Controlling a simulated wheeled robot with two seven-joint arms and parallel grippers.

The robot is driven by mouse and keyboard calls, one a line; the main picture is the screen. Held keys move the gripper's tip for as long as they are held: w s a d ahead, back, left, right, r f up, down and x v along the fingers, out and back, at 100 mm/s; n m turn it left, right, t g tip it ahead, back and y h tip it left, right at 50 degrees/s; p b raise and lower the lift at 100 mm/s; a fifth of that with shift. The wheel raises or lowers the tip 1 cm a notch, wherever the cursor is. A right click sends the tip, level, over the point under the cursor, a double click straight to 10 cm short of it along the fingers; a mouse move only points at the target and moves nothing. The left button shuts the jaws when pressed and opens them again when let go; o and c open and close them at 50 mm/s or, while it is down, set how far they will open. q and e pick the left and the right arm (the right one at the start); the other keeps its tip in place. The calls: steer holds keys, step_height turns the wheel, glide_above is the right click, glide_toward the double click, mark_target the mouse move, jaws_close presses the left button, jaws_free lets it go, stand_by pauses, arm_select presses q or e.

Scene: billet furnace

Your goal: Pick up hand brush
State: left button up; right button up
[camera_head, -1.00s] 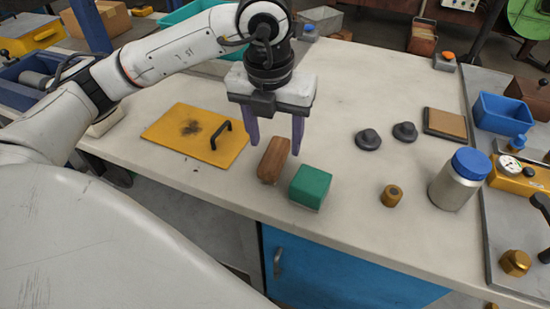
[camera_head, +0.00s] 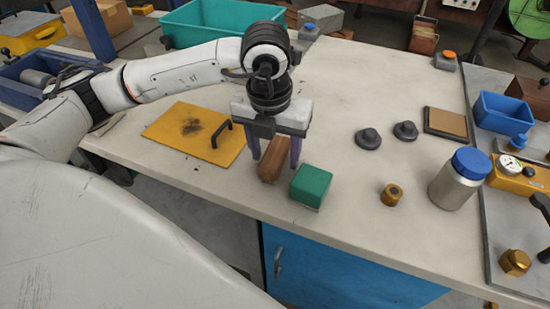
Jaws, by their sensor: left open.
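The hand brush shows as a brown wooden block (camera_head: 271,166) lying on the pale workbench near its front edge. My left gripper (camera_head: 275,160) is low over it, open, with its purple fingers on either side of the brush's far part. The left finger is partly hidden behind the brush, and I cannot tell whether either finger touches it. A green block (camera_head: 311,187) lies just to the right of the brush. My right gripper is not in view.
A yellow plate with a black handle (camera_head: 190,135) lies left of the brush. A brass cylinder (camera_head: 391,195), two dark knobs (camera_head: 368,139) and a blue-capped canister (camera_head: 459,180) stand to the right.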

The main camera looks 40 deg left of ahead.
mark_target(275, 151)
arm_select(q)
steer(key=shift+f, duration=0.15)
stand_by(0.4)
steer(key=c, duration=1.2)
steer(key=shift+r+p, duration=0.35)
steer(key=shift+r, duration=0.2)
step_height(275, 151, up, 10)
steer(key=shift+f, duration=0.25)
